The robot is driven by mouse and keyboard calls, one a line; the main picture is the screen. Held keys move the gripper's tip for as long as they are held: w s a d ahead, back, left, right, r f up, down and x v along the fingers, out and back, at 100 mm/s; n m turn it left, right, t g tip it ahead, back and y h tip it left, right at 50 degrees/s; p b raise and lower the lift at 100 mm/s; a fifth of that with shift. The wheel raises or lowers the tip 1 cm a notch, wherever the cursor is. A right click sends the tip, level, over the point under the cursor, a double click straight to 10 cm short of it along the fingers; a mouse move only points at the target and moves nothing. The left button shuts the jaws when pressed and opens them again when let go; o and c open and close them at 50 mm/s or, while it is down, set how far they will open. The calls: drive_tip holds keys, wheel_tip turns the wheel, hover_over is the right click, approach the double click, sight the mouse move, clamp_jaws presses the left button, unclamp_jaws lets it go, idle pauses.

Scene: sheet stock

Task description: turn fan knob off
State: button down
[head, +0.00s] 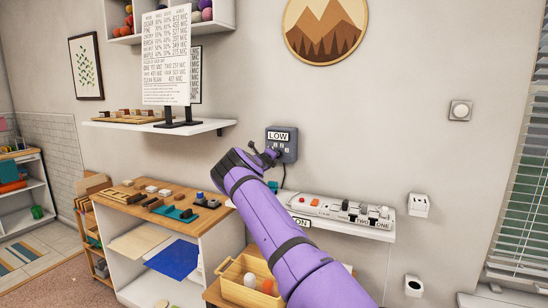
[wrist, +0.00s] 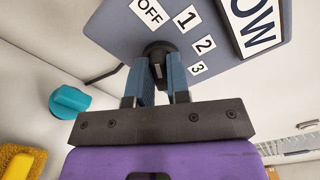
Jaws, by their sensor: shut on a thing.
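The fan control box (head: 289,156) is a blue-grey plate on the wall above the right-hand shelf. In the wrist view its face (wrist: 112,28) shows labels OFF, 1, 2 and 3 around a black knob (wrist: 157,47), and a white LOW sign (wrist: 254,25) beside them. My gripper (wrist: 161,72) is shut on the knob, one finger on each side. In the head view my gripper (head: 270,154) reaches the box from the lower left and hides the knob. I cannot tell which label the knob points at.
Below the box is a wall shelf (head: 385,232) with a panel of switches (head: 345,211). A wooden cabinet top (head: 170,190) with small blocks stands left, and a wooden bin (head: 238,290) sits below my arm. A round wall dial (head: 460,110) is at right.

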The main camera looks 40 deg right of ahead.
drive_tip(key=shift+w+r, duration=0.1)
drive_tip(key=shift+r, duration=0.05)
drive_tip(key=c, duration=1.1)
unclamp_jaws()
drive_tip(key=shift+a, duration=0.1)
drive_tip(key=v, duration=1)
drive_tip(key=shift+s+a, duration=0.2)
drive_tip(key=shift+a, duration=0.05)
